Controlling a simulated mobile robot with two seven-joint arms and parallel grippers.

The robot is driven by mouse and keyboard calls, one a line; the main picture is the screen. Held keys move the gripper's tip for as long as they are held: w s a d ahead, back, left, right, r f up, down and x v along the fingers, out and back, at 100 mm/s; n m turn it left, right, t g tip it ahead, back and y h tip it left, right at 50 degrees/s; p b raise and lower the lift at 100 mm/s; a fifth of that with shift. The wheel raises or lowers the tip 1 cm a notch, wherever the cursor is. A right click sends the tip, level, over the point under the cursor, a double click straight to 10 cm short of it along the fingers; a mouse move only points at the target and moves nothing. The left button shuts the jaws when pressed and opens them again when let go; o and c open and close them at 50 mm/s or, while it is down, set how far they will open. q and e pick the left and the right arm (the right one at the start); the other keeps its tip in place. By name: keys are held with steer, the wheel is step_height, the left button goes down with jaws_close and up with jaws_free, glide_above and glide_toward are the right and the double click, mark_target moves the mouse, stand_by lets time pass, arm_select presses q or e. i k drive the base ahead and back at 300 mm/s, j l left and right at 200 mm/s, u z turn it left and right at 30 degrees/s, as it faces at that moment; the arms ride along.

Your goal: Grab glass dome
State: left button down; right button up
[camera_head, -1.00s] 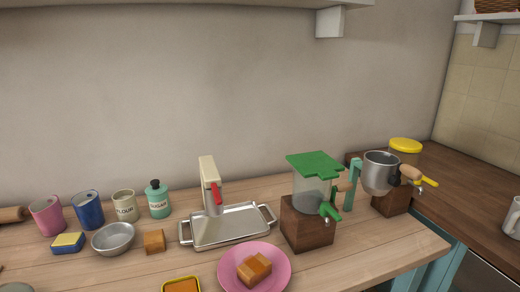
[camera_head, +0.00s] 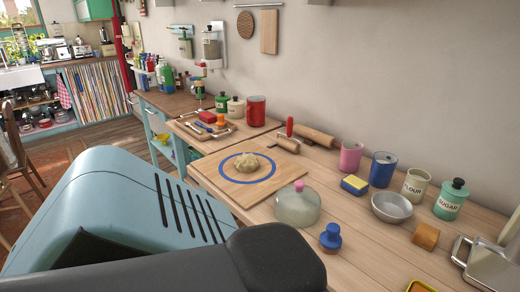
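The glass dome (camera_head: 297,205) is a clear, low dome with a pink knob on top. It stands on the wooden counter at the near right corner of a cutting board (camera_head: 212,178). A ball of dough (camera_head: 253,166) lies on the board inside a blue ring. Neither of my grippers shows in the head view; only dark and light blue parts of my body fill the lower left.
Right of the dome are a blue-knobbed stamp (camera_head: 330,238), a sponge (camera_head: 354,185), a metal bowl (camera_head: 391,207), canisters and cups. Rolling pins (camera_head: 313,136) lie behind the board. A tray (camera_head: 210,130) stands farther left. Bare counter (camera_head: 330,190) shows behind the dome.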

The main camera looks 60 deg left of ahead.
mark_target(297, 205)
steer(key=u, duration=1.75)
steer(key=i+j, duration=0.1)
steer(key=j, duration=0.25)
steer(key=i+j, duration=0.15)
steer(key=j, duration=0.15)
steer(key=i+j, duration=0.1)
steer(key=j, duration=0.25)
steer(key=i+j, duration=0.1)
steer(key=j, duration=0.2)
steer(key=z, duration=1.65)
